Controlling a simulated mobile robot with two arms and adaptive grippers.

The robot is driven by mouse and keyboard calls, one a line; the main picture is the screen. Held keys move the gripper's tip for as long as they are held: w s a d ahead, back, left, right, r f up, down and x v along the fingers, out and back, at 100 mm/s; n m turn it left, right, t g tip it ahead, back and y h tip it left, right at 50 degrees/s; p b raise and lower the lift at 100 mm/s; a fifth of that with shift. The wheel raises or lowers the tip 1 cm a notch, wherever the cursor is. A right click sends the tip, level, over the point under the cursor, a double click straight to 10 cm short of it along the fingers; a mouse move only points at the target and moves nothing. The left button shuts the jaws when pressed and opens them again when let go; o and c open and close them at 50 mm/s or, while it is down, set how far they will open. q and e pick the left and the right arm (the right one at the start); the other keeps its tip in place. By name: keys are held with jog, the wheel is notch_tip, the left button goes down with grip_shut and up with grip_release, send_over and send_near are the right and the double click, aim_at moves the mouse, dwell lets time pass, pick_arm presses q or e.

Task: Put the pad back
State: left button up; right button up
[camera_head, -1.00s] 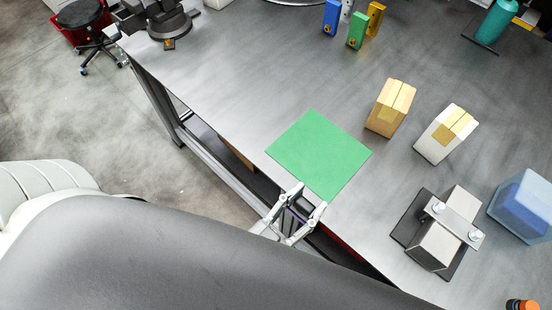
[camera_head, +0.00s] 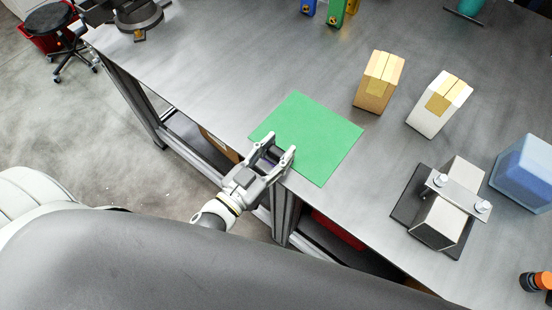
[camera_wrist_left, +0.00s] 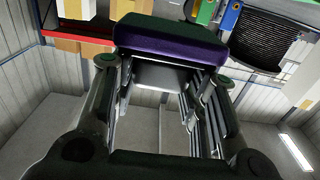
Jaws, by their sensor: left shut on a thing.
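My left gripper (camera_head: 279,149) is shut on a small dark pad with a purple face or edge (camera_wrist_left: 170,40). The pad spans the fingertips in the left wrist view. In the head view it is small and mostly hidden between the fingers. The gripper is at the near edge of the green mat (camera_head: 318,135), over its lower left part. I cannot tell whether the pad touches the mat. My right gripper is not in view.
A tan box (camera_head: 378,82) and a white box (camera_head: 438,105) stand right of the mat. A metal clamp block (camera_head: 446,212), a blue translucent container (camera_head: 524,172) and an orange-black item (camera_head: 536,281) are farther right. Blue and green bottles or blocks (camera_head: 336,12) stand at the back.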

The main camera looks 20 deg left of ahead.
aim_at(276, 161)
pick_arm(q)
notch_tip(276, 161, down, 3)
jog(key=b, duration=0.2)
jog(key=shift+w+f+b, duration=0.15)
jog(key=shift+b, duration=0.25)
jog(key=shift+f, duration=0.15)
jog(key=shift+f+b, duration=0.35)
jog(key=shift+f, duration=0.05)
jog(key=o, duration=1.1)
